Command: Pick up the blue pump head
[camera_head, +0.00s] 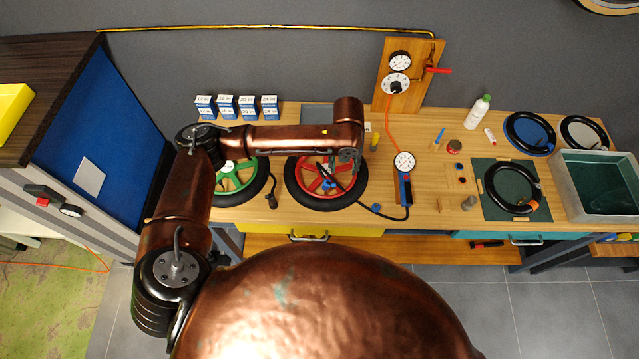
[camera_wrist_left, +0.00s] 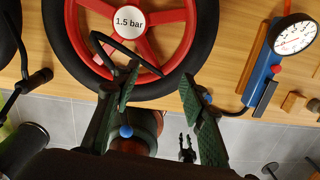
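The blue pump head (camera_head: 376,208) lies on the wooden bench in the head view, at the end of the black hose, right of the red wheel. In the left wrist view a bit of blue (camera_wrist_left: 208,98) shows beside the right-hand finger, which partly hides it. My left gripper (camera_wrist_left: 157,88) is open, its two green-padded fingers apart with nothing visibly between them. In the head view the left gripper (camera_head: 332,178) hangs over the red wheel (camera_head: 301,188), left of the pump head. I do not make out my right gripper.
The blue pump (camera_head: 405,188) with its round gauge (camera_head: 404,162) stands right of the pump head. A green wheel (camera_head: 262,166) lies to the left. Small boxes (camera_head: 247,107) stand behind. A green mat (camera_head: 494,207) and a metal basin (camera_head: 568,190) are farther right.

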